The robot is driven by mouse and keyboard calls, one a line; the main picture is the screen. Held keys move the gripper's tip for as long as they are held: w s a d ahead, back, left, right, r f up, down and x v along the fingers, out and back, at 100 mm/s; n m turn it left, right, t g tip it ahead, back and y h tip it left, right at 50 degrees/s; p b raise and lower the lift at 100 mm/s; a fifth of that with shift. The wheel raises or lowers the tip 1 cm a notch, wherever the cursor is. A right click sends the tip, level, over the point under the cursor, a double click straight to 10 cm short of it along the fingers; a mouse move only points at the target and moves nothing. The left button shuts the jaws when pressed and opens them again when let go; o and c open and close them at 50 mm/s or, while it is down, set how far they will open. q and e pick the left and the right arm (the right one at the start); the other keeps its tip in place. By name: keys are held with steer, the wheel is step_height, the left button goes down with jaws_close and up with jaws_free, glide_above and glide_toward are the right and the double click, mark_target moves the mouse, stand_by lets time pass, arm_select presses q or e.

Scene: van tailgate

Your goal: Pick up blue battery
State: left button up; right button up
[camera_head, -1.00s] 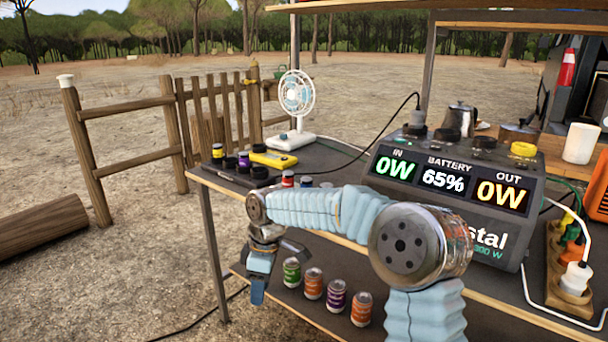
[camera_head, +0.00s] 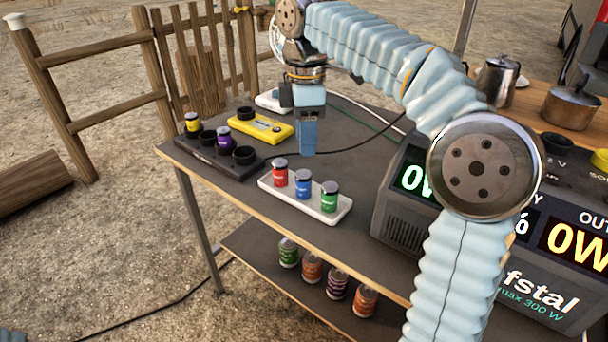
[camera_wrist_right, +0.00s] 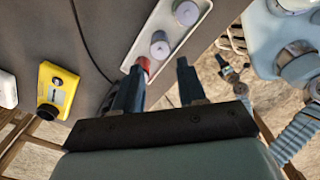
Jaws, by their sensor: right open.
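The blue battery (camera_head: 303,183) stands upright in a small white tray (camera_head: 338,214), between a red battery (camera_head: 280,174) and a green battery (camera_head: 329,197). In the right wrist view the batteries show mostly as grey caps, the middle one (camera_wrist_right: 160,48) being the blue battery by its place. My right gripper (camera_head: 308,148) points down, behind and above the tray in the head view. In the wrist view its two dark fingers (camera_wrist_right: 160,75) are apart and empty. One finger partly covers the red battery (camera_wrist_right: 142,65).
A dark holder (camera_head: 215,160) with a yellow and a purple battery stands left of the tray, near a yellow meter (camera_head: 262,127). The large power station (camera_head: 400,225) stands to the right. A cable runs behind the tray.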

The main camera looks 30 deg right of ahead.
mark_target(302, 172)
step_height(302, 172, down, 6)
steer(key=shift+r+b, duration=0.25)
steer(key=shift+b, duration=0.25)
steer(key=shift+w+a+f+b, duration=0.1)
steer(key=shift+a+f+b, duration=0.1)
steer(key=shift+f, duration=1.35)
steer(key=shift+w+a+f+b, duration=0.1)
steer(key=shift+a+f+b, duration=0.05)
steer(key=shift+f, duration=1.35)
jaws_close()
